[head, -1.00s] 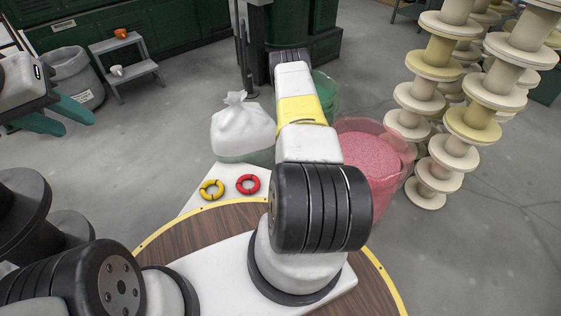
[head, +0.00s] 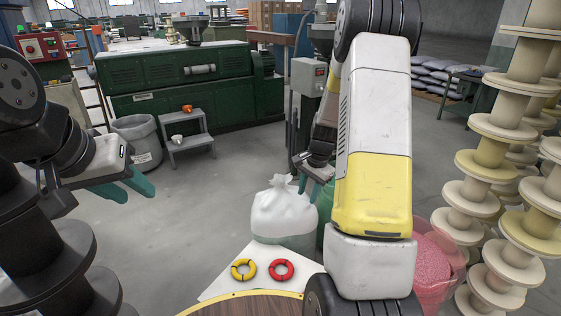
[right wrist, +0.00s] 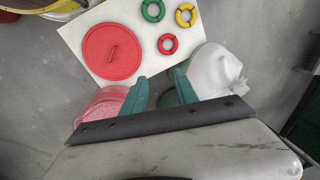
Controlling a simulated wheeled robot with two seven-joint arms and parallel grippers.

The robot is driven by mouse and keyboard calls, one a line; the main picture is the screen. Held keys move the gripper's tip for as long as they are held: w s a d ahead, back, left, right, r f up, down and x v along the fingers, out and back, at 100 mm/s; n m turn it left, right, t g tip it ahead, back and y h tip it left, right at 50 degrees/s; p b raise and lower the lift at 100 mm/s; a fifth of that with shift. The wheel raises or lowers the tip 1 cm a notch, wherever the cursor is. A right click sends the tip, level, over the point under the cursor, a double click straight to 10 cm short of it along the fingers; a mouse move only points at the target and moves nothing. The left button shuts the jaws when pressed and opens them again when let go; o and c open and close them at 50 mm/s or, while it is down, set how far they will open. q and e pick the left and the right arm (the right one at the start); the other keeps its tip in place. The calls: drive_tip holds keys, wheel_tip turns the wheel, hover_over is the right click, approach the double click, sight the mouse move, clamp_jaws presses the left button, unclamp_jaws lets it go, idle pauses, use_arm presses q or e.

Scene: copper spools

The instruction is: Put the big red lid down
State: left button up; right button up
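The big red lid (right wrist: 112,52) lies flat on a white board (right wrist: 72,38) in the right wrist view, with a bar-like handle across its middle. It does not show in the head view, where my right arm covers part of the board (head: 225,283). My right gripper (head: 310,187) is open and empty, raised near the white bag; its parted teal fingers (right wrist: 158,82) point toward the board in the wrist view, apart from the lid. My left gripper (head: 128,188) is open and empty over the floor at left.
Small yellow (head: 243,269) and red (head: 281,270) rings lie on the board; a green ring (right wrist: 153,11) shows in the wrist view. Beyond stand a white bag (head: 284,208) and a pink-filled bin (head: 436,262). Cream spool stacks (head: 495,150) stand right, dark spools (head: 50,255) left.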

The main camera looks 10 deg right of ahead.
drive_tip(key=s+a+r+n+t, duration=0.1)
drive_tip(key=s+a+r+n, duration=0.1)
drive_tip(key=r, duration=0.4)
drive_tip(key=s+a+r+n, duration=0.1)
drive_tip(key=s+a+r, duration=0.15)
drive_tip(key=r, duration=0.35)
drive_tip(key=s+a+r+n+t, duration=0.1)
drive_tip(key=s+a+r+n, duration=0.1)
drive_tip(key=s, duration=0.4)
drive_tip(key=s+a+r+n+t, duration=0.1)
drive_tip(key=s+a+r+n, duration=0.2)
drive_tip(key=s+r, duration=0.4)
drive_tip(key=s+a+r+n+t+y, duration=0.1)
drive_tip(key=s+a+r+n, duration=0.2)
drive_tip(key=s, duration=0.4)
wheel_tip(320, 180, up, 2)
drive_tip(key=shift+a+r+n, duration=0.1)
drive_tip(key=shift+a+n, duration=0.05)
drive_tip(key=shift+n, duration=0.35)
